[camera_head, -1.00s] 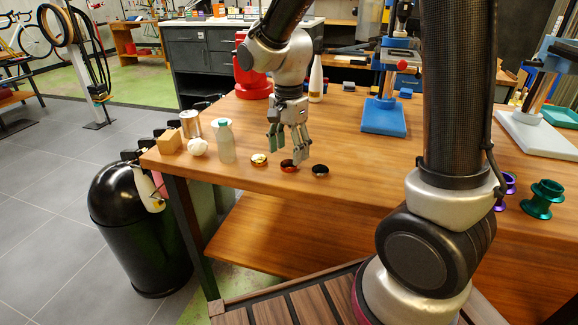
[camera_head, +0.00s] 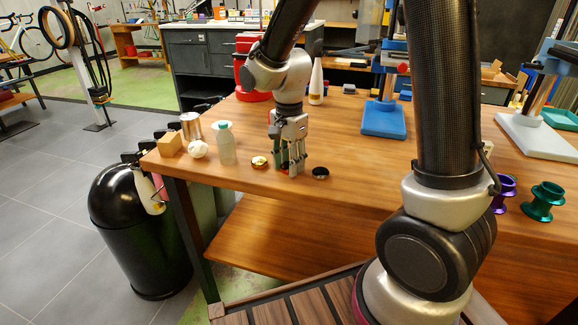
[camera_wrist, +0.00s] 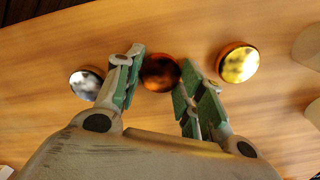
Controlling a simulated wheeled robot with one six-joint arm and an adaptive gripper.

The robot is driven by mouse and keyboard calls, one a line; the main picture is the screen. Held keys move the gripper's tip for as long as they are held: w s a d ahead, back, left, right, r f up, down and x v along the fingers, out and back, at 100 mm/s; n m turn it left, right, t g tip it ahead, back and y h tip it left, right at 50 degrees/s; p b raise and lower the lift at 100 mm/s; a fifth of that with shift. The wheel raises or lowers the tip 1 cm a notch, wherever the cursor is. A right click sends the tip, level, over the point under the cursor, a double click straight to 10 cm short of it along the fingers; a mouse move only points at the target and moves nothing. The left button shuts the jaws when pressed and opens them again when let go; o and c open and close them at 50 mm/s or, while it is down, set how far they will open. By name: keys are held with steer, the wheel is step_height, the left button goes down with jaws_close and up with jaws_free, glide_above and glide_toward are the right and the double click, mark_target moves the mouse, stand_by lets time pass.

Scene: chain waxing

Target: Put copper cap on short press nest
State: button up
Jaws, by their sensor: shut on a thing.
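The copper cap (camera_wrist: 161,70) is a small, round, shiny red-brown disc on the wooden bench. My gripper (camera_wrist: 158,82) is shut on it, with green-padded fingers on both sides of the cap in the wrist view. In the head view my gripper (camera_head: 291,168) points down at the bench near its front edge, and its fingers mostly hide the cap. A blue press (camera_head: 384,118) stands farther back, and a grey-based press (camera_head: 538,136) stands at the right. I cannot tell which holds the short press nest; no nest shows clearly.
A gold cap (camera_head: 259,162) and a dark silver cap (camera_head: 320,173) lie close on either side of my gripper. A clear bottle (camera_head: 226,145), a white ball (camera_head: 198,149) and a wooden block (camera_head: 170,143) stand to the left. Green (camera_head: 543,200) and purple spools stand at the right.

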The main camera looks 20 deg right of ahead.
steer(key=w+a+r+n, duration=0.1)
steer(key=w+r+n, duration=0.25)
steer(key=r, duration=0.25)
steer(key=w+r+n, duration=0.2)
steer(key=r+n, duration=0.2)
steer(key=r, duration=0.2)
steer(key=shift+n, duration=0.75)
steer(key=w+d+f, duration=0.2)
steer(key=w+d, duration=0.1)
steer(key=w+d+f, duration=0.2)
steer(key=w+d, duration=0.1)
steer(key=w, duration=0.1)
steer(key=w+d+f, duration=0.3)
steer(key=shift+w, duration=0.25)
